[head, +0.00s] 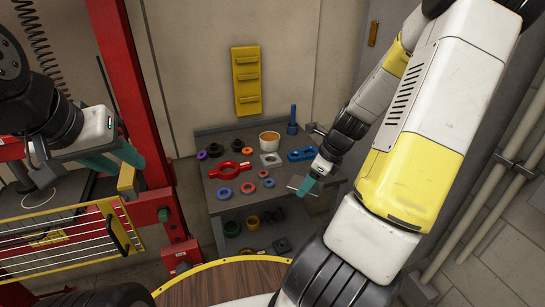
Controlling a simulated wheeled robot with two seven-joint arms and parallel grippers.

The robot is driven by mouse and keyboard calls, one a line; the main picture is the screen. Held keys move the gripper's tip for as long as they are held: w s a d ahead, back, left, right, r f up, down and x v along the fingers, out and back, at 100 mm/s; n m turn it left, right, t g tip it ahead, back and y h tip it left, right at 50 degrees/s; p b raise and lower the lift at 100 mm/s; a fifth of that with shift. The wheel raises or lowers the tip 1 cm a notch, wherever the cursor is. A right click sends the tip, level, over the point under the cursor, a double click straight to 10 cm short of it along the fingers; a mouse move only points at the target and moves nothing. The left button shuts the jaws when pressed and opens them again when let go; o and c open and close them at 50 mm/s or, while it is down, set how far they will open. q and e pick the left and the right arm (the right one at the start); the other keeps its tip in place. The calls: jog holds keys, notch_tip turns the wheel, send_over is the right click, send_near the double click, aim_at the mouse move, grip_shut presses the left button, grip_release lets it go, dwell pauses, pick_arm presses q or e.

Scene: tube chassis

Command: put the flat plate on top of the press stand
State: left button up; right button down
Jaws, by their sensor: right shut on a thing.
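My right gripper (306,187), with teal fingers, is shut on a thin pale grey flat plate (295,183) at the right front of the grey bench. The fingers hide part of the plate, and I cannot tell whether it touches the bench top. The red press frame (131,85) stands at the left. A dark surface with a pale ring (38,199) shows behind its wire guard; I cannot make out the press stand clearly. My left gripper (120,163), also teal-fingered, hangs in front of the press, and its opening is unclear.
The grey bench (222,207) holds a red ring-ended tool (230,170), a square holed plate (270,160), a blue part (301,155), a cup (269,140) and several rings. A yellow wire guard (62,240) fronts the press. A round wooden table (222,284) is nearest.

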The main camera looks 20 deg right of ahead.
jog(key=w+d, duration=0.2)
jog(key=w, duration=0.2)
jog(key=w+d, duration=0.2)
jog(key=w, duration=0.2)
jog(key=w+d+f, duration=0.1)
jog(key=w+d, duration=0.2)
jog(key=w, duration=0.1)
jog(key=shift+w+d+f, duration=0.1)
jog(key=shift+w, duration=0.05)
jog(key=shift+w+d+f, duration=0.1)
jog(key=shift+w+f, duration=0.05)
jog(key=shift+f, duration=1.65)
jog(key=shift+f, duration=0.1)
jog(key=shift+c, duration=2.1)
grip_release()
jog(key=shift+f, duration=0.1)
